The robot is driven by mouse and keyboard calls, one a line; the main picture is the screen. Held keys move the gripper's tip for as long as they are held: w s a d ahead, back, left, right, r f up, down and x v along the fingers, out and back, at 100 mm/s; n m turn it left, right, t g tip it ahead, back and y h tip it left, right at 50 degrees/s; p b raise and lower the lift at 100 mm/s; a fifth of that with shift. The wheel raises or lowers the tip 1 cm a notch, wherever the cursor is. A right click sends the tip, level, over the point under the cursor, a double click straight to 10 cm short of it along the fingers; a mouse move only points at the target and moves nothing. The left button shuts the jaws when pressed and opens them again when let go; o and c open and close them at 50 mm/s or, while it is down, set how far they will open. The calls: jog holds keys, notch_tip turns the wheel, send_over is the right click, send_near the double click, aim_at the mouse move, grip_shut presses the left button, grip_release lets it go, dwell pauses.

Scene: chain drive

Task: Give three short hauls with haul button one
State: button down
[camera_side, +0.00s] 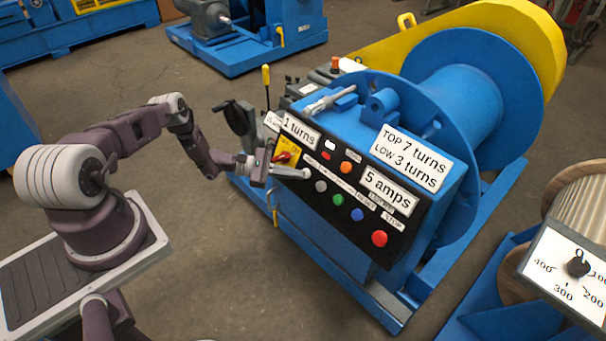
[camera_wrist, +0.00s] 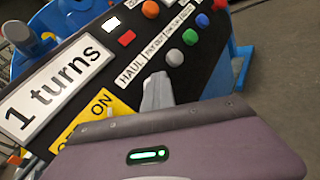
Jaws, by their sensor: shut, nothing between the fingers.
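The black control panel (camera_side: 330,205) is on the front of the blue winch. My gripper (camera_side: 305,173) is shut and empty, with its fingertips at the panel's upper left end. In the wrist view, the shut fingers (camera_wrist: 157,92) cover the spot beside the HAUL label (camera_wrist: 130,73), so any button there is hidden. I cannot tell whether the tips touch or press it. The counter plate (camera_side: 300,133) reads "1 turns".
A red rotary switch (camera_side: 287,157) on a yellow plate sits close left of my fingers. The red stop button (camera_side: 379,238) is at the panel's lower right. A plate (camera_side: 411,158) reads "TOP 7 turns, LOW 3 turns"; another (camera_side: 390,191) reads "5 amps". A lever (camera_side: 266,85) stands behind.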

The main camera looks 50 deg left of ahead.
jog(key=shift+s+r, duration=0.4)
jog(key=shift+s, duration=0.55)
jog(key=shift+s+r, duration=0.4)
jog(key=shift+s, duration=0.3)
jog(key=shift+s+r, duration=0.35)
jog(key=shift+s, duration=0.35)
jog(key=shift+s+r, duration=0.4)
jog(key=shift+s, duration=0.3)
jog(key=w+d+r+m+g+h, duration=0.1)
jog(key=d+r+m+g, duration=0.2)
jog(key=r, duration=0.4)
jog(key=w+d+r+m+g, duration=0.1)
jog(key=d+r+m+g, duration=0.2)
jog(key=r, duration=0.4)
jog(key=s+d+r+m+g+y, duration=0.25)
jog(key=s+r+m, duration=0.2)
jog(key=r, duration=0.35)
jog(key=s+d+r+m+g+y, duration=0.1)
jog(key=s+d+r+m+g, duration=0.15)
jog(key=d+r+m, duration=0.35)
jog(key=s+r+m+t+y, duration=0.2)
jog(key=s+r, duration=0.4)
jog(key=s, duration=0.5)
jog(key=s+r+m+t+y, duration=0.3)
jog(key=s+r+y, duration=0.3)
jog(key=s, duration=0.4)
jog(key=shift+s+a+m+t+y, duration=0.2)
jog(key=shift+s+m+t+y, duration=0.2)
jog(key=shift+m, duration=0.45)
